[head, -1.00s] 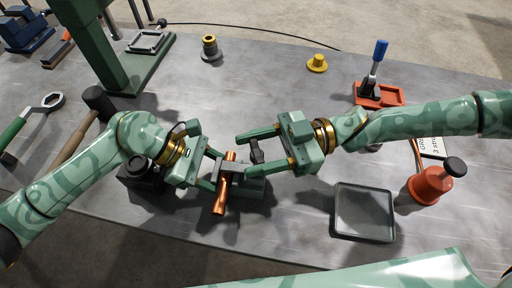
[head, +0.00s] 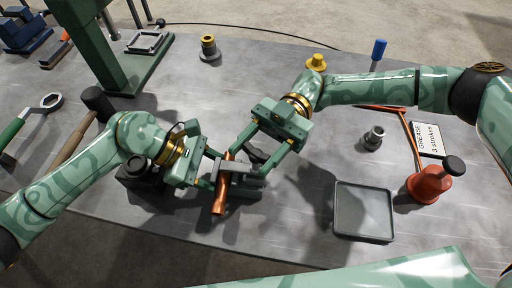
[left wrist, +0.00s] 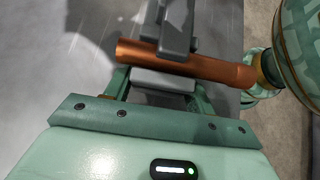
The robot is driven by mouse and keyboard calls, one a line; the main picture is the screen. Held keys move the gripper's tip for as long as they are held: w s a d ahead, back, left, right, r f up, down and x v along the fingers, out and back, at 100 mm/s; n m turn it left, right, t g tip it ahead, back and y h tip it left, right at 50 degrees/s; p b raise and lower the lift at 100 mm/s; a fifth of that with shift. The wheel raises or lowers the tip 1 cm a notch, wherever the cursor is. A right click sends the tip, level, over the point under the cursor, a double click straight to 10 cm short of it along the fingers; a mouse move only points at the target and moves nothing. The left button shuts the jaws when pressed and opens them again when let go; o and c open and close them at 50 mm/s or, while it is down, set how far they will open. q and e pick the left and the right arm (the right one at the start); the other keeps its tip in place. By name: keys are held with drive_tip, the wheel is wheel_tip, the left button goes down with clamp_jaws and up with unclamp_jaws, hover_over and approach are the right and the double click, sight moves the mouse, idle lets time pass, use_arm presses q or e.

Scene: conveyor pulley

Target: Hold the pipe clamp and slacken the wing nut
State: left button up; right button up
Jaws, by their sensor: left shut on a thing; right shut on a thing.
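The copper pipe (head: 219,199) runs through the grey pipe clamp (head: 241,168) near the table's front; both also show in the left wrist view, the pipe (left wrist: 215,68) lying across the clamp (left wrist: 172,45). My left gripper (head: 212,172) is shut on the clamp from the left, its fingers beside the pipe. My right gripper (head: 254,159) reaches in from the upper right, its fingers around the dark wing nut (head: 256,154) and shut on it. The wing nut is partly hidden by the fingers.
A shallow grey tray (head: 363,211) lies right of the clamp, with a red grease pot (head: 430,182) beyond it. A grey fitting (head: 373,138) stands behind the tray. A hammer (head: 75,150) and a wrench (head: 32,120) lie left.

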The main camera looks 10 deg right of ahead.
use_arm(q)
drive_tip(key=shift+s, duration=0.15)
use_arm(e)
drive_tip(key=shift+w+r, duration=0.1)
drive_tip(key=o, duration=1)
drive_tip(key=v, duration=1.2)
use_arm(q)
drive_tip(key=o, duration=1.9)
